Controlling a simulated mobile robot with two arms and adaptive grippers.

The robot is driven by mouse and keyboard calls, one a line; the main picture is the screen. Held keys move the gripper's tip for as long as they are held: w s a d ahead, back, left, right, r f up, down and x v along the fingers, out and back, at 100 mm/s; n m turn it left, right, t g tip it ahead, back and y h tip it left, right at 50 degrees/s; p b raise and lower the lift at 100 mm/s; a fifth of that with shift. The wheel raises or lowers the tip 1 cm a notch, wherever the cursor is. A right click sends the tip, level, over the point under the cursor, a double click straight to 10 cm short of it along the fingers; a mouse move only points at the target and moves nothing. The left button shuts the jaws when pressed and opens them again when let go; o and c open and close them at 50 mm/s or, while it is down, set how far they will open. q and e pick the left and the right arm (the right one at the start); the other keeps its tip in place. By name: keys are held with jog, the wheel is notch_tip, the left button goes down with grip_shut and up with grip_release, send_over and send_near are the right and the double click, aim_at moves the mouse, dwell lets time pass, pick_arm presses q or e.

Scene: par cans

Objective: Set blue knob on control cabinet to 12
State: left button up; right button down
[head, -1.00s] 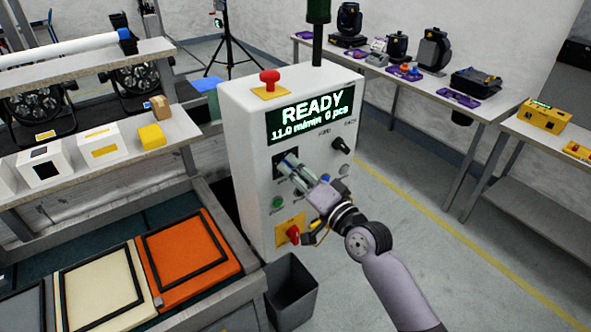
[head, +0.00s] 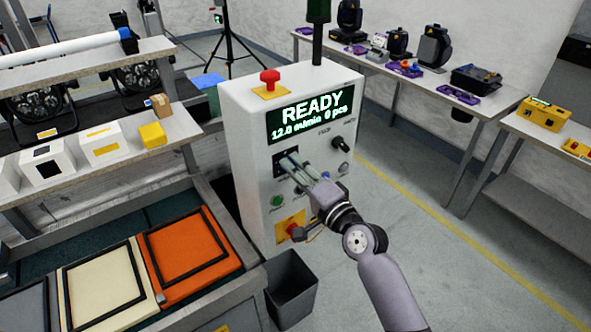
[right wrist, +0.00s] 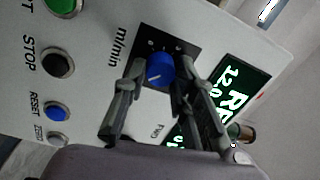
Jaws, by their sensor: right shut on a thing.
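The blue knob (right wrist: 160,69) sits on a black dial plate on the front of the white control cabinet (head: 240,150); in the head view my gripper covers it. My right gripper (head: 287,161) reaches the cabinet front; in the right wrist view its two fingers stand on either side of the knob, shut on it (right wrist: 168,85). The cabinet's display (head: 311,112) reads READY, 12.0 m/min, 0 pcs. My left gripper is not in view.
A red mushroom button (head: 270,76) is on the cabinet top. A black selector knob (head: 340,143) is right of my gripper. Green, black and blue buttons sit below the dial, and a red switch on a yellow plate (head: 291,226) is lower. A dark bin (head: 290,290) stands in front.

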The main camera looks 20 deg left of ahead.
jog(key=shift+f, duration=0.15)
jog(key=c, duration=1.3)
grip_release()
jog(key=v, duration=1.2)
